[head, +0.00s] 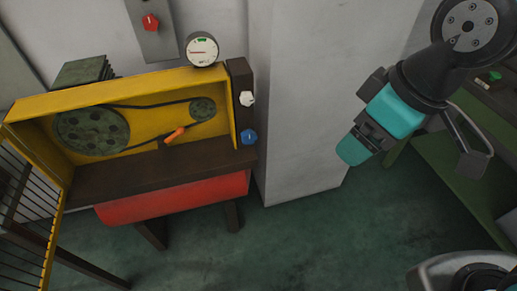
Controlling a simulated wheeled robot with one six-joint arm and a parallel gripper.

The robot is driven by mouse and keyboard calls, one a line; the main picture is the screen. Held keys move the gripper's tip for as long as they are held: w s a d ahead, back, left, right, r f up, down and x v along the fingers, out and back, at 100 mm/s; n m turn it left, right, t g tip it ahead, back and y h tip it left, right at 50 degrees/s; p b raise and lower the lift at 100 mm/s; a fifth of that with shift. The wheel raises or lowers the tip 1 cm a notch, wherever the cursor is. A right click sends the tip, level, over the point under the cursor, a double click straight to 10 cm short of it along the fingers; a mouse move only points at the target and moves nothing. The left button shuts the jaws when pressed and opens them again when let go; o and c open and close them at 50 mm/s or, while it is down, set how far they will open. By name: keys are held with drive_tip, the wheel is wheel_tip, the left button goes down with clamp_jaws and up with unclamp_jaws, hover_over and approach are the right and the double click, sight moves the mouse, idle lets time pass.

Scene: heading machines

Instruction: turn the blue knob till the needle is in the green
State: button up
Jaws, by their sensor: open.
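The blue knob (249,137) sits low on the dark panel (240,75) at the right end of the yellow machine. A round white gauge (202,49) stands on top of the machine. Its red needle looks roughly level, and a green patch shows at the top of the dial, away from the needle. A smaller green mark near the bottom is too small to read. My gripper (357,148) is open and empty, with teal parts, hanging in the air to the right of the blue knob and clear of it.
A white knob (247,98) is above the blue one, and a red knob (151,22) is on a wall plate. An orange handle (174,134) is inside the yellow housing (120,83), beside belt and pulleys. A pale pillar (300,100) stands behind, and a green bench (460,165) at right.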

drive_tip(key=w+f+n+t+h+b, duration=0.1)
drive_tip(key=w+f+n+b, duration=0.15)
drive_tip(key=f, duration=0.35)
drive_tip(key=w+d+f+n+t+h+b, duration=0.1)
drive_tip(key=w+f+b, duration=0.1)
drive_tip(key=f+b, duration=0.25)
drive_tip(key=w+f+n+t+h+b, duration=0.1)
drive_tip(key=w+f+t+b, duration=0.15)
drive_tip(key=f, duration=0.35)
drive_tip(key=n+t+y+b, duration=0.5)
drive_tip(key=n+t+b, duration=0.6)
drive_tip(key=n+b, duration=1.5)
approach(250, 139)
drive_tip(key=shift+m, duration=0.25)
drive_tip(key=p+x, duration=0.2)
drive_tip(key=p, duration=0.5)
drive_tip(key=p+x, duration=0.2)
drive_tip(key=p, duration=0.5)
drive_tip(key=shift+w+d+r+p, duration=0.1)
drive_tip(key=shift+w+r+p, duration=0.15)
drive_tip(key=shift+r+p, duration=0.15)
drive_tip(key=x, duration=0.4)
drive_tip(key=f+p+x, duration=0.1)
drive_tip(key=x, duration=0.1)
drive_tip(key=c, duration=0.9)
